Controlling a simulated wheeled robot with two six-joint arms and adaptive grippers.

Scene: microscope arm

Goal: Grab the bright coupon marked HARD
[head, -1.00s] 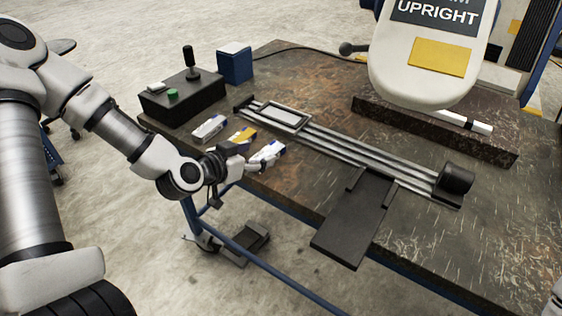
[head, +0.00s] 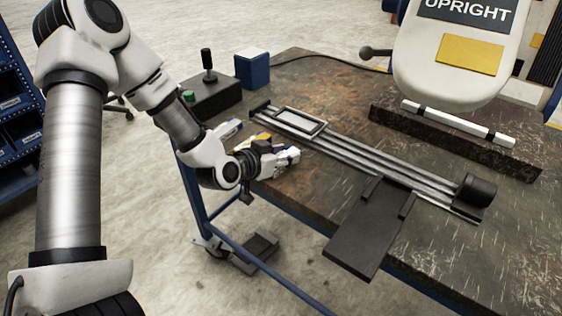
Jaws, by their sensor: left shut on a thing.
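Several small coupons lie in a row near the left edge of the worktable. The left one (head: 229,128) is pale with a blue end, and the yellow one (head: 262,136) is partly hidden behind my arm. My left gripper (head: 286,158) is shut on the right-hand bright white coupon (head: 291,151), which its fingers largely cover. I cannot read the coupon's marking or tell whether it touches the table. My right gripper is out of view.
The worktable (head: 335,190) carries a metal rail fixture (head: 355,152) just right of my gripper. A joystick box (head: 212,97) and a blue block (head: 252,69) stand behind the coupons. A machine head marked UPRIGHT (head: 455,80) hangs at the upper right.

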